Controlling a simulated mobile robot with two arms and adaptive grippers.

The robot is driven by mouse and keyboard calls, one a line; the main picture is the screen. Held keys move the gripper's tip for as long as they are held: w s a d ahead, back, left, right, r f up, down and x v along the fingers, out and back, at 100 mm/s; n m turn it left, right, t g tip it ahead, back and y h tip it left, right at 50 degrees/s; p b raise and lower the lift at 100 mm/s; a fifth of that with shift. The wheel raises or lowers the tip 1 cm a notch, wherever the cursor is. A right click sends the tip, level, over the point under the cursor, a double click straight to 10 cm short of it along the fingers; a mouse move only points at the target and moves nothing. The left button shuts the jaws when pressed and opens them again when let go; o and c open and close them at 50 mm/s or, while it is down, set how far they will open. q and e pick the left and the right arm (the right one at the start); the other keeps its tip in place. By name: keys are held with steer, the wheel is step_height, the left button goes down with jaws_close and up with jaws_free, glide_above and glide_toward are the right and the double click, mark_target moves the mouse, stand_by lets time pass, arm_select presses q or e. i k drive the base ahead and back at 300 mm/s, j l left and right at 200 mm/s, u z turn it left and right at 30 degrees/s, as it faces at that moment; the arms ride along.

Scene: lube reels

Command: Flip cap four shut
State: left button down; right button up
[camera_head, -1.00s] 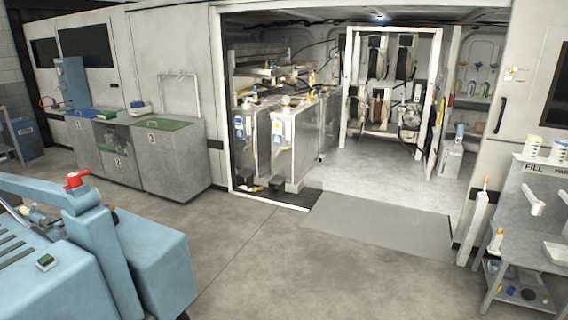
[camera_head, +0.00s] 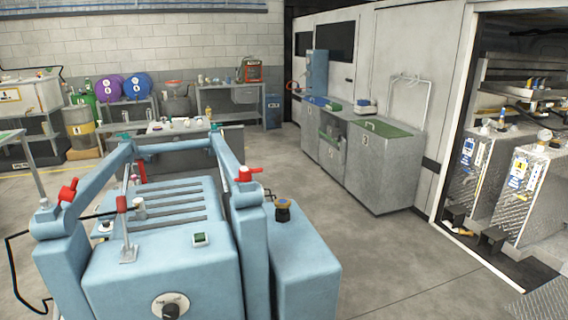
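I cannot tell which thing is cap four; no cap marked with that number can be read. Two metal tanks stand at the right edge, a nearer tank (camera_head: 530,200) and a farther tank (camera_head: 482,165), with small pale fittings on top. A dark round cap with a yellow top (camera_head: 283,210) sits on the right part of a light-blue machine (camera_head: 305,262) in the foreground. Whether any of these caps is open or shut is too small to tell. Neither of my grippers is in view.
The blue machine, with red-handled valves (camera_head: 246,173), fills the lower left. Grey cabinets (camera_head: 385,170) with green tops line the wall. Blue and purple drums (camera_head: 137,86) stand at the back left. Bare concrete floor (camera_head: 400,265) lies between the machine and the tanks.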

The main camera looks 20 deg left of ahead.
mark_target(66, 193)
steer(key=i+u, duration=0.15)
steer(key=u, duration=0.3)
steer(key=i+l+u, duration=0.1)
steer(key=u, duration=0.3)
steer(key=i+l+u, duration=0.1)
steer(key=u, duration=0.35)
steer(key=i+l+u, duration=0.1)
steer(key=u, duration=0.35)
steer(key=l+u, duration=0.25)
steer(key=u, duration=0.2)
steer(key=j+z, duration=0.2)
steer(key=j, duration=0.85)
